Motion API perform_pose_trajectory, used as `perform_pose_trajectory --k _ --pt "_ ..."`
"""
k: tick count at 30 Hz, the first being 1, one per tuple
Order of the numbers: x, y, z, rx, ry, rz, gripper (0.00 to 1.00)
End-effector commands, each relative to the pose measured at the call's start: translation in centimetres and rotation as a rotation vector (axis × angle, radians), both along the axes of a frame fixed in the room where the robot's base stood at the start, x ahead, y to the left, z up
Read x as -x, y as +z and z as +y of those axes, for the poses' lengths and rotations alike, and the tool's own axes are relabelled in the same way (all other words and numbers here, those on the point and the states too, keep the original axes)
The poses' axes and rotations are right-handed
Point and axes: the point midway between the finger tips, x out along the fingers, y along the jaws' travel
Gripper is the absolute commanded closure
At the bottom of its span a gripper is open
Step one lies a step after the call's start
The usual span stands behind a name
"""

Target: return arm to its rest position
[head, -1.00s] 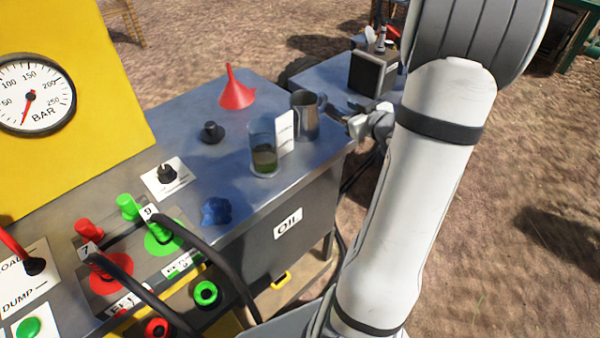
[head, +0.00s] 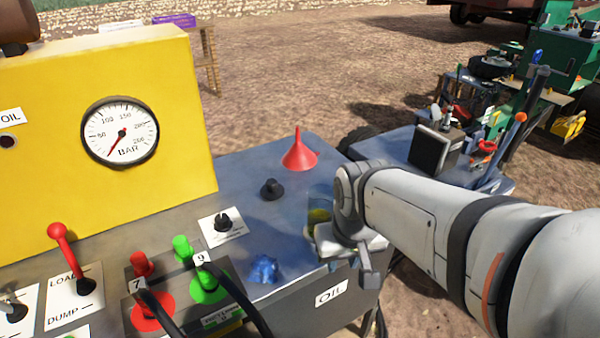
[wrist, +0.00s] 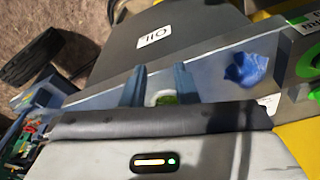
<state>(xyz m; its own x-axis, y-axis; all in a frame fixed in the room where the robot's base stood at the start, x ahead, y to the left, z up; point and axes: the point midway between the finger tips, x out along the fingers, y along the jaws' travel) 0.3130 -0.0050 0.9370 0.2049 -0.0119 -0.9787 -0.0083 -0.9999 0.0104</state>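My arm reaches in from the right in the head view, and my gripper (head: 350,255) hangs over the front edge of the oil table (head: 225,175). In the wrist view the two fingers of my gripper (wrist: 158,85) stand apart, with a small green patch between them. I see nothing clamped in them. The glass (head: 318,214) with greenish liquid is partly hidden behind my gripper in the head view; I cannot tell whether they touch. The metal jug is not visible now.
A red funnel (head: 299,153), a black knob (head: 271,189) and a blue crumpled cloth (head: 264,269) are on the table; the cloth also shows in the wrist view (wrist: 247,68). Hose couplings and a red lever (head: 62,245) are at left. A cluttered second table stands behind my arm.

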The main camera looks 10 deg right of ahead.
Motion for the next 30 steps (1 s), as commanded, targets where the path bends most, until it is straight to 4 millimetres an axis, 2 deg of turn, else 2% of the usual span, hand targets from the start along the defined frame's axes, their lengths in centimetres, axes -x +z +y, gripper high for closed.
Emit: perform_pose_trajectory --k 3,12,17,24,27,30 --pt "0.7 0.1 0.6 -0.013 0.011 0.022 0.73" --pt "0.7 0.5 0.6 -0.013 0.009 0.021 0.73" --pt "0.8 3.1 0.5 -0.011 0.009 0.012 0.73" --pt "1.0 8.6 0.5 -0.008 0.011 -0.010 0.73" --pt "1.0 9.2 0.5 -0.008 0.012 -0.016 0.73" --pt "1.0 9.0 0.5 -0.008 0.012 -0.016 0.73"
